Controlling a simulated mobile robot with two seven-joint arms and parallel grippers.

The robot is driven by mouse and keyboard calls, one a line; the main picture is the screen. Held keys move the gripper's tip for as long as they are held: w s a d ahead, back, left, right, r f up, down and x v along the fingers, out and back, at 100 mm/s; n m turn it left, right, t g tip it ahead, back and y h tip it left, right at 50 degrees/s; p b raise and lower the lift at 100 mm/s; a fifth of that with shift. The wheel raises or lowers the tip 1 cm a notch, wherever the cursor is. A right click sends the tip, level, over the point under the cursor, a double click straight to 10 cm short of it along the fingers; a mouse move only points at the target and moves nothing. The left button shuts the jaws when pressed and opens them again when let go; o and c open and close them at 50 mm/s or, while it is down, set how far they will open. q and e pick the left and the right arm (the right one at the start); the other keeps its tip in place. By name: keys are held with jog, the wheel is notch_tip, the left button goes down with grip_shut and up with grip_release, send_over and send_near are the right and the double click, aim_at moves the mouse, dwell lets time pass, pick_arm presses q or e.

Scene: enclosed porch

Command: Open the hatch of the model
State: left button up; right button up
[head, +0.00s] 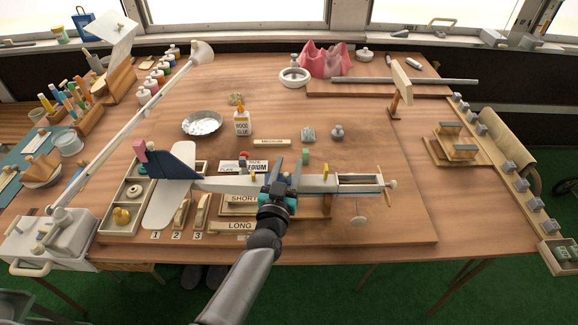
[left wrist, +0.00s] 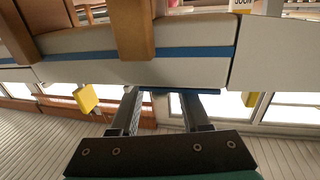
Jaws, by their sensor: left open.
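The model is a white aircraft (head: 225,184) with a dark blue tail fin (head: 177,162), lying across the wooden board. At its right end is a rectangular recess (head: 360,180). My left gripper (head: 284,178) is over the middle of the body, between two yellow tabs (head: 254,178). In the left wrist view, the body (left wrist: 135,70) has a blue stripe and crosses above my left gripper (left wrist: 160,95). Its fingers are apart, at the body's edge; I cannot tell if they touch it. The gripper hides part of the body, and I cannot make out the hatch clearly.
A white lamp arm (head: 130,125) slants across the left. A compartment tray (head: 121,218) sits by the tail. The board's right part is fairly clear.

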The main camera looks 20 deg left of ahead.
pick_arm(q)
jog(key=shift+w, duration=0.5)
grip_shut()
dwell(0.3)
